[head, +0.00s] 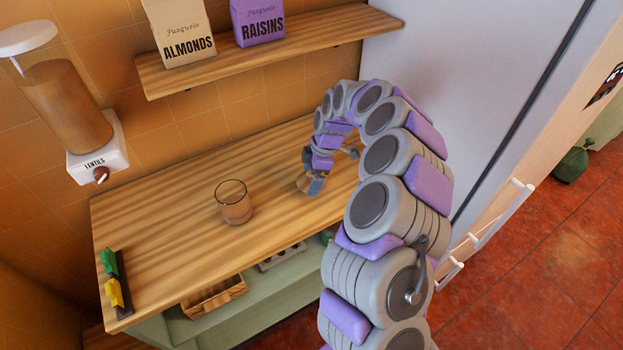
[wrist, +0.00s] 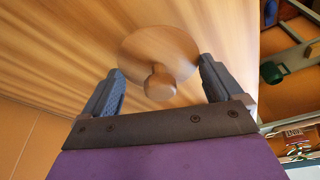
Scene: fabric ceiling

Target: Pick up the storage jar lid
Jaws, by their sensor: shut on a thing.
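The storage jar lid (wrist: 160,48) is a round wooden disc with a knob, seen in the wrist view. A glass jar (head: 234,204) stands open on the counter to the left.
The wooden counter (head: 160,240) is mostly clear. A rack with green and yellow items (head: 113,285) sits at its left end. A shelf (head: 330,32) with almonds (head: 183,32) and raisins (head: 258,20) packages and a lentils dispenser (head: 68,105) are above. A pale panel (head: 470,80) stands right.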

